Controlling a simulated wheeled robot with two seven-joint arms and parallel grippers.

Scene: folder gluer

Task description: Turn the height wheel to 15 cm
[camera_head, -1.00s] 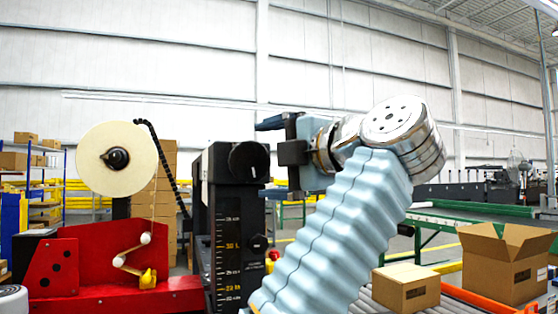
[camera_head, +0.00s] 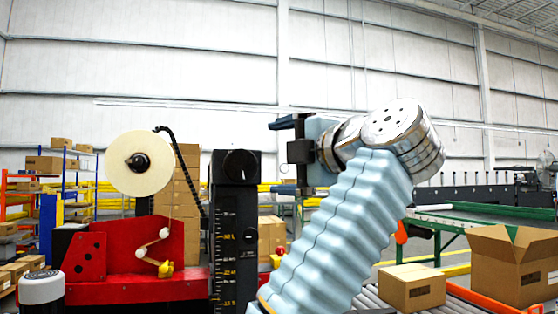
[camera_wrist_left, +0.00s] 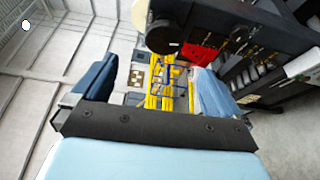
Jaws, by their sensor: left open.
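The height wheel (camera_head: 240,166) is a round black knob at the top of a black upright column (camera_head: 233,210). A scale with yellow and white marks runs down the column; its reading is too small to tell. My left gripper (camera_head: 282,156) is open, apart from the wheel and to its right, with its fingers pointing left. In the left wrist view, the dark fingers stand wide apart with nothing between them (camera_wrist_left: 152,76). A round black knob (camera_wrist_left: 166,36), apparently the wheel, shows beyond the fingers there. My right gripper is not in view.
A cream tape roll (camera_head: 140,164) and a red machine part (camera_head: 130,255) stand left of the column. A closed carton (camera_head: 411,287) and an open carton (camera_head: 510,265) sit on the roller conveyor at right. A small gap separates gripper and column.

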